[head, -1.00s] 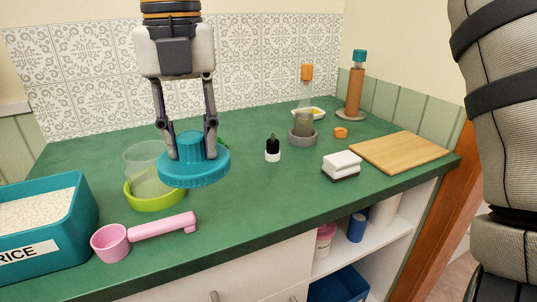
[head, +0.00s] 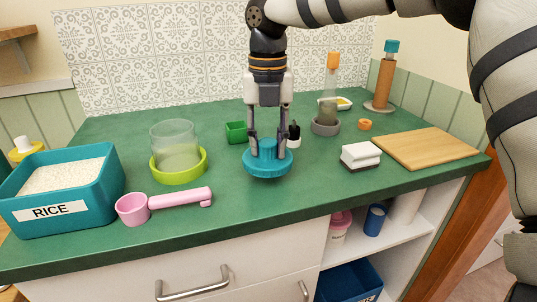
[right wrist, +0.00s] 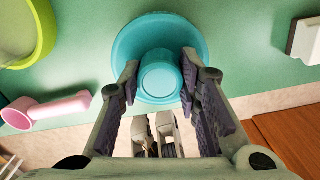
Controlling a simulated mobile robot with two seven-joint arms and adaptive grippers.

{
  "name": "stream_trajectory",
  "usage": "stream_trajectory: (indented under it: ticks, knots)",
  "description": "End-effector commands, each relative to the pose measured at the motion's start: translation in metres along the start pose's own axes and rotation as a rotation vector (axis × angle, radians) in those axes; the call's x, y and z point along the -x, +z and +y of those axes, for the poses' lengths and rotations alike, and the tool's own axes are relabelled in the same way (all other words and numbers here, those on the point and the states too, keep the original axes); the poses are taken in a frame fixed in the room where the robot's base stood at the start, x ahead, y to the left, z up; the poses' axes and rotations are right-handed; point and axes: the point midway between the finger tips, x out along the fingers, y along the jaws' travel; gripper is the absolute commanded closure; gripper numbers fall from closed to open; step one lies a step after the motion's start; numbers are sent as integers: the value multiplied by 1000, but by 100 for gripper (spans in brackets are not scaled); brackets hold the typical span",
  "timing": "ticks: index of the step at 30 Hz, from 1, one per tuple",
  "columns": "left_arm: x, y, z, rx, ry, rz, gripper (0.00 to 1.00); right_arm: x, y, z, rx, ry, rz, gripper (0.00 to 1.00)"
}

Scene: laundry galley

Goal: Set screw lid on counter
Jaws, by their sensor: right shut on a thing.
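The blue screw lid (head: 267,166) has a wide ribbed rim and a raised knob. My right gripper (head: 267,150) points down and is shut on the knob, with a finger on each side. The lid is level and low over the middle of the green counter (head: 235,205); I cannot tell whether it touches. The right wrist view shows the lid (right wrist: 135,38) from above, its knob between the fingers. The clear jar (head: 175,140) stands uncovered to the left in a lime-green ring (head: 181,177). My left gripper is not in view.
A pink scoop (head: 180,198) and a rice bin (head: 98,200) are at left. A green box (head: 236,132) and a small black-topped bottle (head: 294,137) stand behind the lid. A white-and-dark block (head: 360,155) and a wooden board (head: 428,149) are at right. Counter in front of the lid is clear.

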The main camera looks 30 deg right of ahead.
Motion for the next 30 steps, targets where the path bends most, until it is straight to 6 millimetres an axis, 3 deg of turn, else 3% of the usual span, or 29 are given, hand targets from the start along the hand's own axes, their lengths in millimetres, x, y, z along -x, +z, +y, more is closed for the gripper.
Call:
stream_trajectory:
  ticks: [6,16,17,19,27,30]
  knots:
    - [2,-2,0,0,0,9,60,-34,3,-2,1,-1,-1,100]
    - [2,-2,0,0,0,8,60,-38,3,-2,0,-1,0,100]
    - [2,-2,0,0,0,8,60,-38,3,-2,0,-1,-1,62]
    - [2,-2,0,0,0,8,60,-38,3,-2,0,-1,0,49]
    - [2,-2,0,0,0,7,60,-37,3,-2,0,-1,0,49]
    - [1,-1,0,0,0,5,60,-28,4,-2,-1,0,-3,49]
